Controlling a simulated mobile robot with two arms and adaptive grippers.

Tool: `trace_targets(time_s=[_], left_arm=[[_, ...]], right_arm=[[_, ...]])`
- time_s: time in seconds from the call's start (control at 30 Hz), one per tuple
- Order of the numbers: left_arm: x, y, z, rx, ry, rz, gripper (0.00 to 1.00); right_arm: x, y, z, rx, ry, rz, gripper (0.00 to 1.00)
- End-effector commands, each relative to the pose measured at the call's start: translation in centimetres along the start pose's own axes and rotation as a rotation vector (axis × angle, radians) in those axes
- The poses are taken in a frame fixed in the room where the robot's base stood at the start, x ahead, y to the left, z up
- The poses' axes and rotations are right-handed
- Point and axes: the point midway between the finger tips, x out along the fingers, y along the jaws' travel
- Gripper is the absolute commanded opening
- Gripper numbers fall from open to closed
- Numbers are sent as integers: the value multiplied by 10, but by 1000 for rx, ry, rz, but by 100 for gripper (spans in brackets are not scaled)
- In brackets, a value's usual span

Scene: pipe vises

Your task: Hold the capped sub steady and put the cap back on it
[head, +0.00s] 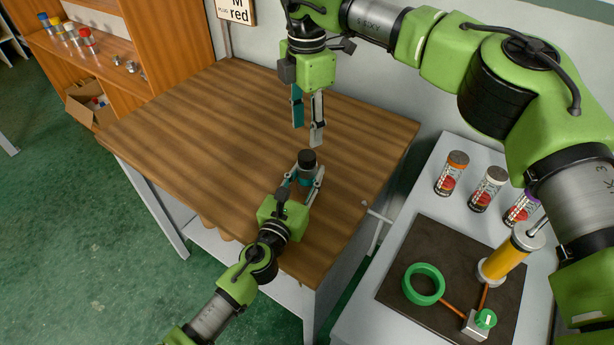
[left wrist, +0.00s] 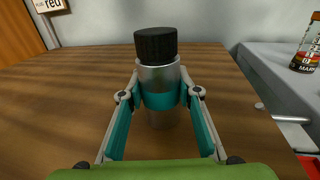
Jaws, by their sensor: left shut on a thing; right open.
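The sub is a short metal cylinder (left wrist: 160,78) standing upright on the wooden table. A black cap (head: 307,158) sits on top of it; the cap also shows in the left wrist view (left wrist: 156,44). I cannot tell whether it is threaded down or only resting there. My left gripper (head: 306,180) is shut around the sub's body below the cap, its fingers on both sides in the left wrist view (left wrist: 160,98). My right gripper (head: 307,125) points down just above the cap, fingers apart and empty, clear of it.
The wooden table (head: 180,130) is otherwise bare. At the right, a grey bench (head: 430,190) holds several labelled bottles (head: 452,174) and a dark mat (head: 425,235) with a green ring (head: 423,284) and a yellow cylinder (head: 505,255). Wooden shelves (head: 110,50) stand at the back left.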

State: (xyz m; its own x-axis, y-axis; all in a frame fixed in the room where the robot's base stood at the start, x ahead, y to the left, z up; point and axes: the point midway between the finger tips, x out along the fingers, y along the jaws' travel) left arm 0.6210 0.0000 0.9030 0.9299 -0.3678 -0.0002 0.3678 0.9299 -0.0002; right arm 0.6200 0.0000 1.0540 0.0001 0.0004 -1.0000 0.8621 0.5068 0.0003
Motion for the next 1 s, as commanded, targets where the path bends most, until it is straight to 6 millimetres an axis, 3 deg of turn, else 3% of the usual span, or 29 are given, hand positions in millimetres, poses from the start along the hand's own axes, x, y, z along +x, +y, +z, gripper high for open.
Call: trace_targets(time_s=[1.0], left_arm=[[0,0,-1,0,1,0,0]], right_arm=[[0,0,-1,-1885,1,0,42]])
